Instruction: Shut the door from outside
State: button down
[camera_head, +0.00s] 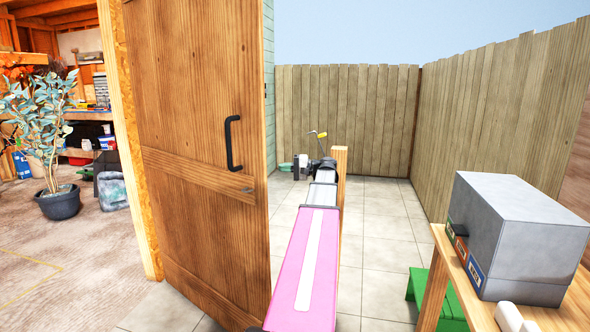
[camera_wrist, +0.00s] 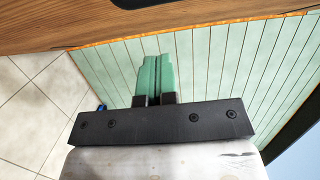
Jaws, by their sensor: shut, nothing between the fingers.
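The brown wooden door (camera_head: 195,70) stands open in the head view, its right edge nearer to me than its left edge. A black pull handle (camera_head: 232,145) is on its face, close to the right edge. My gripper (camera_head: 285,167) is just past the door's right edge, at the end of my pink arm, with its green fingers pointing left. In the wrist view my gripper (camera_wrist: 155,78) has its fingers together, empty, in front of pale green boards. Brown wood, which looks like the door (camera_wrist: 130,22), crosses the top of that view. I cannot tell whether the fingers touch it.
The shed's doorway is left of the door post (camera_head: 128,150); a potted plant (camera_head: 57,203) stands inside. A grey box (camera_head: 515,230) sits on a wooden table (camera_head: 439,275) at right, with a green step stool (camera_head: 418,288) beside it.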

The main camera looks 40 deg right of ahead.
jog(key=shift+w+a, duration=0.2)
jog(key=shift+a, duration=1.2)
jog(key=shift+w+a, duration=0.2)
jog(key=shift+a, duration=1.15)
jog(key=shift+a, duration=0.1)
